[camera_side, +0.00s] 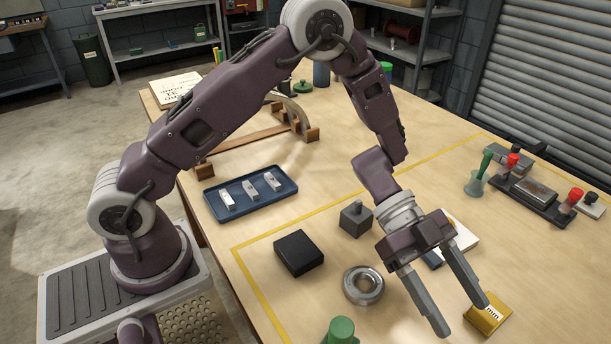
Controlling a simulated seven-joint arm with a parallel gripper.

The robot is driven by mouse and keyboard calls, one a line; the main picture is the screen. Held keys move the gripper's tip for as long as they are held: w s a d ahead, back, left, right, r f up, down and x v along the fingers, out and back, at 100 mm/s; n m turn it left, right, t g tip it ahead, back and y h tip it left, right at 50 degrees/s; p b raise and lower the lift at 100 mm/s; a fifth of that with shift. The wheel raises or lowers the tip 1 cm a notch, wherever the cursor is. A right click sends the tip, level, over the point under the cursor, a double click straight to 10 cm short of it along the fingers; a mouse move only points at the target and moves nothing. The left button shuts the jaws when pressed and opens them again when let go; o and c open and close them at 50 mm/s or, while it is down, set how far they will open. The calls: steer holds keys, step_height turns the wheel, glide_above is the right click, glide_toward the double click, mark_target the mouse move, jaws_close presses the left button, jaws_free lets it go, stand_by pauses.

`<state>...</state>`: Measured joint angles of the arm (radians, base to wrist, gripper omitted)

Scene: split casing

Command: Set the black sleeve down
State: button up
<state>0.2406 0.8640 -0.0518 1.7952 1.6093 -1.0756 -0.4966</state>
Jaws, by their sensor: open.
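The black sleeve (298,253), seen as a dark squarish block, lies flat on the wooden table inside the yellow line. It is left of my gripper (461,314) and apart from it. My gripper is open, its two grey fingers spread and pointing down toward the front right, with nothing seen between them. Its right fingertip is close to a yellow block (490,316) with a white marked label; I cannot tell whether they touch.
A metal ring (363,286) and a grey block with a peg (356,218) lie between sleeve and gripper. A green-topped item (341,331) stands at the front. A blue tray (281,205) holds metal pieces. A clamp fixture (534,198) is at right. A white item (461,237) is partly hidden behind my gripper.

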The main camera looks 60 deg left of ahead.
steer(key=w+a+r+n+t+y, duration=0.35)
steer(key=w+a+r+t, duration=0.25)
steer(key=w+r+t, duration=0.25)
steer(key=a+r+n+t+y, duration=0.4)
steer(key=a+r+n+y, duration=0.45)
steer(key=a, duration=0.65)
steer(key=s+a+r+n+g+y, duration=0.1)
steer(key=s+a+n, duration=0.25)
steer(key=s, duration=0.45)
steer(key=s+a+r+n+g+y, duration=0.1)
steer(key=s+a+n+g+y, duration=0.1)
steer(key=s+a, duration=0.4)
steer(key=s+d+f+n+g+h, duration=0.1)
steer(key=s, duration=0.6)
steer(key=s+d+f+g, duration=0.2)
steer(key=s, duration=0.5)
steer(key=shift+d+n+h, duration=0.3)
steer(key=shift+n+h, duration=0.05)
steer(key=shift+h, duration=0.05)
